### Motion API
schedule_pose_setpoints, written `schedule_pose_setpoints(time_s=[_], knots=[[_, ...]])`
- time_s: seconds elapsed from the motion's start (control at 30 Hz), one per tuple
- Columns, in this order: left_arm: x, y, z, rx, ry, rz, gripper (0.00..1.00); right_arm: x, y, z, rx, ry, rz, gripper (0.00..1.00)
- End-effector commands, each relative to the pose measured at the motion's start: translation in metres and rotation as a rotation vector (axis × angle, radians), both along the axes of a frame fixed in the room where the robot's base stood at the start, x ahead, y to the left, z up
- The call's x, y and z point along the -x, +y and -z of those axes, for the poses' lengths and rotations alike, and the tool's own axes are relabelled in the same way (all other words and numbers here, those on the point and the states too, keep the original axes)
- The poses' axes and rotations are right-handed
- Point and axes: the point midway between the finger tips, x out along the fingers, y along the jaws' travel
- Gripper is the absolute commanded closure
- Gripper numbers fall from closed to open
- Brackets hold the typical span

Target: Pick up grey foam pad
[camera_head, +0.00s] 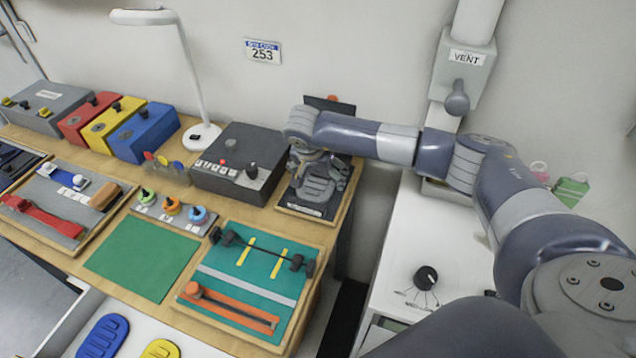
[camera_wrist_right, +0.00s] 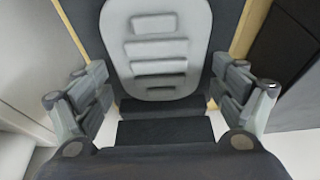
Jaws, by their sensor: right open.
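The grey foam pad (camera_head: 315,191) is rounded and ridged. It lies in a dark, wood-rimmed tray at the right end of the bench, and its far part is hidden under my gripper in the head view. In the right wrist view the pad (camera_wrist_right: 176,53) shows light grey at top centre, ahead of the fingertips. My right gripper (camera_head: 321,168) is open over the far part of the tray. In its wrist view the fingers (camera_wrist_right: 160,98) stand wide apart with nothing between them. Whether they touch the pad I cannot tell. My left gripper is not in view.
A dark control box (camera_head: 238,165) stands just left of the tray. A teal board (camera_head: 238,282) with a black bar and orange strip lies in front. A white cabinet (camera_head: 420,240) with a black knob is to the right. Blue (camera_head: 103,338) and yellow (camera_head: 160,350) ridged pads lie at the bottom.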

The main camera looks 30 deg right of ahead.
Motion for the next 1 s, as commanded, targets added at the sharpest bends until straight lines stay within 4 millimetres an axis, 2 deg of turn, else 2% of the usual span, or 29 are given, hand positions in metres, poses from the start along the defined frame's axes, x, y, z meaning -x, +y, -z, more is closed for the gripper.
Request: schedule_pose_setpoints(time_s=[0.23, 0.27, 0.47, 0.83, 1.0], knots=[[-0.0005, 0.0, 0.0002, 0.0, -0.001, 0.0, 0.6, 0.0, -0.0002, 0.0001, 0.0, 0.0, 0.0, 0.12], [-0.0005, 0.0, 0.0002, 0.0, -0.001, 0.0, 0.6, 0.0, -0.0001, 0.0, 0.0, 0.0, 0.0, 0.14], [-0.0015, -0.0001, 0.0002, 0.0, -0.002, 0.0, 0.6, 0.0002, -0.0002, 0.0004, 0.0, 0.0, 0.0, 0.59], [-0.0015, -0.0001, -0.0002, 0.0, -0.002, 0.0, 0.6, 0.0013, 0.0003, 0.0021, -0.001, 0.004, 0.0, 0.59], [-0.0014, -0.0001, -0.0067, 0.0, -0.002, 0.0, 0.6, 0.0018, 0.0005, -0.0026, -0.001, 0.005, -0.001, 0.59]])
